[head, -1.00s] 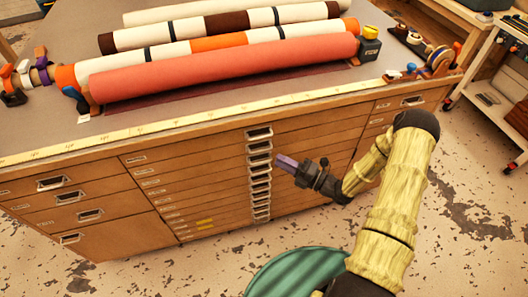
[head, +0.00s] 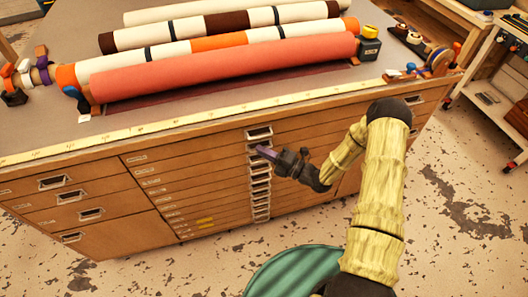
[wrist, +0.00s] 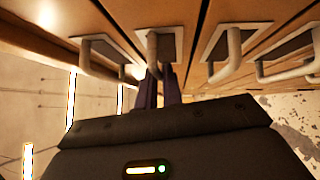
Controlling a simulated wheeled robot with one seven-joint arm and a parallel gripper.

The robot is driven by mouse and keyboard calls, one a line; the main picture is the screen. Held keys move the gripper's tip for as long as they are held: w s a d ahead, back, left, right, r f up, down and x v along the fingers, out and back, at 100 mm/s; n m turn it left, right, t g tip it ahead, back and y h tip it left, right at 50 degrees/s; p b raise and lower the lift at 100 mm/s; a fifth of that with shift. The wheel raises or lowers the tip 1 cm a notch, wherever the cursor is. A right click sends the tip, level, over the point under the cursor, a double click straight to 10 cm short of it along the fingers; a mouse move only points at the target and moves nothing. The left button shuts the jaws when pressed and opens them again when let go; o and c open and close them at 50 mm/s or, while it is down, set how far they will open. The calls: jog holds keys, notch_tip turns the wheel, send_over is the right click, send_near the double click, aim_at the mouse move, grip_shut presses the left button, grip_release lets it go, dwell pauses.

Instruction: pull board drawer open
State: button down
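The wooden flat-file cabinet (head: 200,165) has a middle column of shallow drawers with metal pull handles, and all look shut. The labels are too small to read, so I cannot tell which is the board drawer. My gripper (head: 260,151) is at the upper part of the handle column, its purple fingers pointing at the drawer fronts. In the wrist view, the fingers (wrist: 160,88) are a little apart, close to a looped handle (wrist: 154,50). The handle's lower end meets the fingertips. Whether they touch it is unclear.
Rolls lie on the cabinet top, with a salmon roll (head: 220,68) nearest the front. A yellow measuring strip (head: 150,130) runs along the front edge. Left drawers (head: 70,197) are shut. A round green object (head: 295,272) is on the floor below. A cart (head: 500,100) stands at right.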

jog(key=s+d+p, duration=0.2)
jog(key=s+p, duration=0.1)
jog(key=s, duration=0.6)
jog(key=s+d+p, duration=0.2)
jog(key=s+d, duration=0.1)
jog(key=s, duration=0.7)
jog(key=shift+s+d+p, duration=0.2)
jog(key=shift+d+p, duration=0.05)
jog(key=shift+p, duration=0.15)
jog(key=c, duration=1.5)
grip_release()
jog(key=shift+c, duration=0.2)
jog(key=shift+d, duration=0.15)
jog(key=b+v, duration=0.3)
jog(key=v, duration=1.4)
jog(key=shift+f, duration=0.1)
